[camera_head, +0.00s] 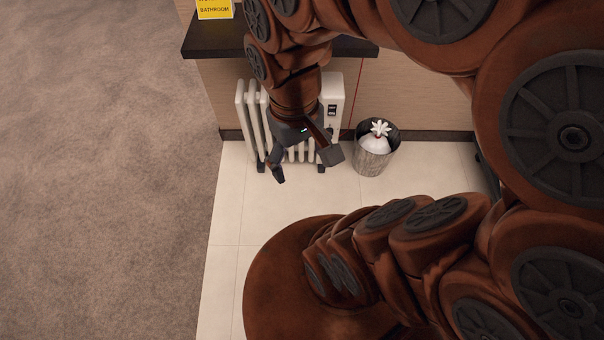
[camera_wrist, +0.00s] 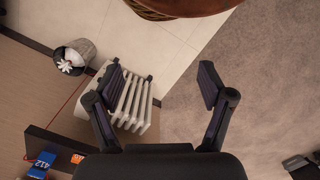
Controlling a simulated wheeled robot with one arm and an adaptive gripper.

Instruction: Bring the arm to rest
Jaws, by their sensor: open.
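My gripper (camera_head: 305,164) hangs pointing down in the head view, in front of a white radiator that stands against the wooden counter. Its two fingers are spread apart with nothing between them. In the wrist view my gripper (camera_wrist: 160,88) also shows open and empty, with pale tile floor and grey carpet beyond the fingers. My brown arm arches from the right of the head view over to the counter and covers part of the counter top.
The radiator (camera_head: 251,115) stands behind my gripper. A metal bin (camera_head: 372,162) with a white bag is to its right. A yellow bathroom sign (camera_head: 214,9) is on the dark counter top (camera_head: 210,42). The carpet (camera_head: 100,180) at left is clear.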

